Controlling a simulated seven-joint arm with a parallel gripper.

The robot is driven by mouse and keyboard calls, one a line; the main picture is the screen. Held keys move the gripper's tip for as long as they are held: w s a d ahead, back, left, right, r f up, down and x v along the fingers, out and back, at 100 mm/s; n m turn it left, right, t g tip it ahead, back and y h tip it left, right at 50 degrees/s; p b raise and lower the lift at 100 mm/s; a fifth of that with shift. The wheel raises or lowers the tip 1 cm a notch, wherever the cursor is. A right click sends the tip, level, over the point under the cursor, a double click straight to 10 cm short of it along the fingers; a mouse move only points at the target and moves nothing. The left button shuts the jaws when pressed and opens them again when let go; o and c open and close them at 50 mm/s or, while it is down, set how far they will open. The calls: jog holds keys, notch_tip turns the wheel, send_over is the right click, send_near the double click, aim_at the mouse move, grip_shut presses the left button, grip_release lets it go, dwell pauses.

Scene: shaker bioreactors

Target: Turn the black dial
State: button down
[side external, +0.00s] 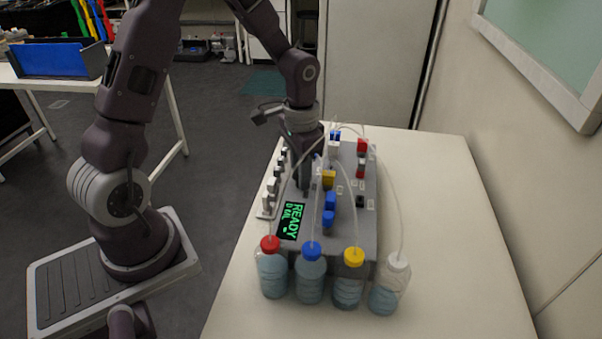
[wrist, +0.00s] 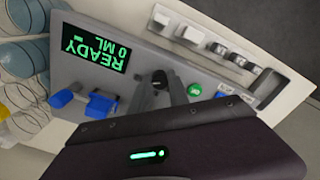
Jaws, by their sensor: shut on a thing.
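The black dial (wrist: 160,77) is on the grey panel of the bioreactor unit, beside the green display (wrist: 96,52) in the wrist view. My gripper (wrist: 161,84) reaches down to the panel with its fingers on either side of the dial, shut on it. In the side external view my gripper (side external: 304,186) points straight down at the unit (side external: 357,240), just behind the display (side external: 291,221), and hides the dial. The display reads READY and 0 ML.
Several bottles with red (side external: 270,243), blue (side external: 311,250), yellow (side external: 354,256) and white (side external: 398,261) caps stand in front, with thin tubes rising from them. Blue valves (side external: 329,210) sit right of my gripper. A green button (wrist: 194,90) is close by. The table's right side is clear.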

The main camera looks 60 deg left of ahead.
jog(key=c, duration=1.3)
grip_release()
jog(key=shift+o, duration=0.2)
notch_tip(320, 180, up, 7)
jog(key=shift+r, duration=0.2)
jog(key=s+d+r+t, duration=0.2)
jog(key=s+r, duration=0.4)
jog(key=s, duration=0.3)
jog(key=s+d+r+n+t, duration=0.1)
jog(key=s+d+r+t, duration=0.2)
jog(key=s, duration=0.7)
notch_tip(320, 180, up, 4)
jog(key=shift+s+d+f+n+t, duration=0.2)
jog(key=shift+d+f+n+t, duration=0.1)
jog(key=shift+d, duration=0.95)
